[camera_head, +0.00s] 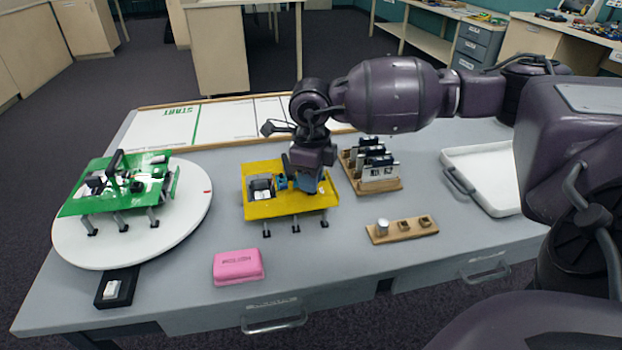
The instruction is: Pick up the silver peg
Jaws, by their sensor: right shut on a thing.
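The silver peg (383,227) stands upright at the left end of a small wooden block (403,235) near the table's front. My right gripper (284,184) is over the yellow board (285,208), to the left of the peg and farther back, well apart from it. It is shut on a small blue part, though the jaws and part are too small and partly hidden to make out well. My left gripper is out of view.
A green board (85,205) sits on a white round turntable (190,220) at the left. A pink box (238,267) lies in front. A wooden rack (392,184) and white tray (485,162) stand right. The table between pink box and wooden block is clear.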

